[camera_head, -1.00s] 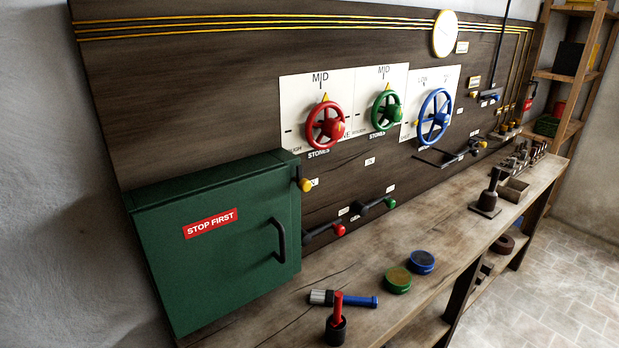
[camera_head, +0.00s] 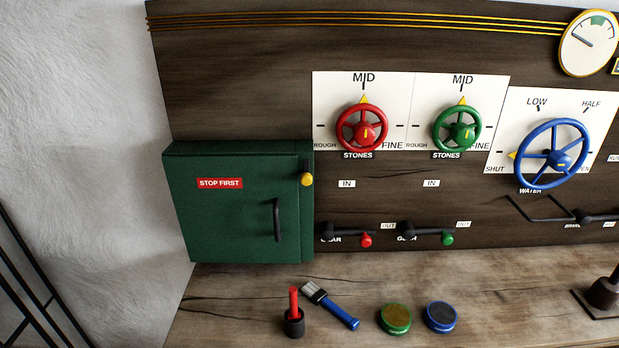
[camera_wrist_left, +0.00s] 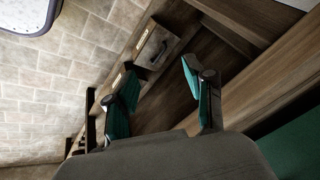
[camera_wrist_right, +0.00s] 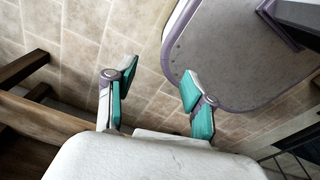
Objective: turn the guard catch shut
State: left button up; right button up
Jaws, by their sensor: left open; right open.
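The green guard box (camera_head: 235,225) is mounted at the left of the dark board, with its door closed against the frame. It carries a red "STOP FIRST" label and a black vertical handle (camera_head: 278,220). A catch with a yellow knob (camera_head: 306,180) sits at the upper right edge of the box. Its exact turn angle is hard to tell. Neither gripper shows in the head view. My left gripper (camera_wrist_left: 158,88) is open and empty in its wrist view, over the floor and bench woodwork. My right gripper (camera_wrist_right: 153,88) is open and empty above the tiled floor.
Red (camera_head: 362,129), green (camera_head: 457,130) and blue (camera_head: 552,154) wheels are on the board, with gear levers below.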

pick_arm(q)
jog(key=w+d+r+m+t, duration=0.2)
jog(key=w+d+r+m, duration=0.15)
jog(key=w+r, duration=0.2)
jog(key=w+d+r+m+t, duration=0.1)
jog(key=w+d+r+m, duration=0.1)
jog(key=w+r+m, duration=0.35)
jog(key=m+t+y, duration=0.1)
jog(key=m+t, duration=0.9)
jog(key=m, duration=0.7)
send_near(307, 181)
jog(key=w+p, duration=0.1)
jog(key=w, duration=0.2)
jog(key=w+p, duration=0.1)
jog(key=w, duration=0.2)
jog(key=w+p, duration=0.1)
jog(key=w, duration=0.2)
jog(key=shift+w+a+p, duration=0.15)
jog(key=shift+a+p, duration=0.15)
jog(key=shift+p, duration=0.1)
jog(key=shift+w, duration=0.55)
pick_arm(e)
jog(key=r, duration=0.4)
jog(key=shift+w+a, duration=0.15)
jog(key=shift+a, duration=0.15)
pick_arm(q)
grip_shut()
